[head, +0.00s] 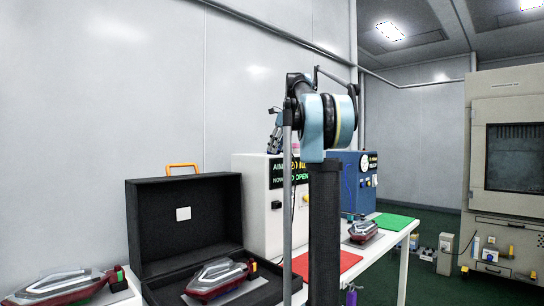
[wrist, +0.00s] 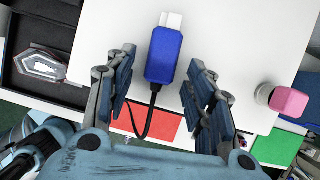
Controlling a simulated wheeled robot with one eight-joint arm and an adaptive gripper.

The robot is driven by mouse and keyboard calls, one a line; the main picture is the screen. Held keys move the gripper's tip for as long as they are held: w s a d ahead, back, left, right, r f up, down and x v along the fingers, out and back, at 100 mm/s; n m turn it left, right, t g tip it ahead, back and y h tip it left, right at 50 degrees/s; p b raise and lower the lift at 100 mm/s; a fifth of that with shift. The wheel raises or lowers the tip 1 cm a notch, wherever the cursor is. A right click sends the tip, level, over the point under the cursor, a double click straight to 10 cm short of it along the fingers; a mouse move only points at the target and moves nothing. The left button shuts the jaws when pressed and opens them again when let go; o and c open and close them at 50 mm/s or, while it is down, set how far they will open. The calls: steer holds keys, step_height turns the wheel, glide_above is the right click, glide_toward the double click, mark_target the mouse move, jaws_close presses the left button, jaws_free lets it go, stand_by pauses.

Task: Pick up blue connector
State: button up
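The blue connector (wrist: 163,55) is in the upper middle of the wrist view. It has a blue body, a white plug end pointing up in the picture and a black cable (wrist: 150,110) that curls down below it. My gripper (wrist: 160,62) is open, with one finger on each side of the connector's blue body. A gap shows between the body and each finger, so it is not gripped. I cannot tell how far the fingers are from it in depth. In the head view my arm covers part of the bench, and I cannot make out the connector there.
A pink-topped knob or button (wrist: 289,101) is right of the fingers. A white machine (head: 256,190) and a blue machine (head: 350,180) stand on the bench. A black open case (head: 185,215) holds a tail lamp (head: 218,277). Red (head: 345,262) and green (head: 396,221) mats lie on the bench.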

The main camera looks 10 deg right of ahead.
jaws_close()
step_height(320, 180, up, 10)
stand_by(0.7)
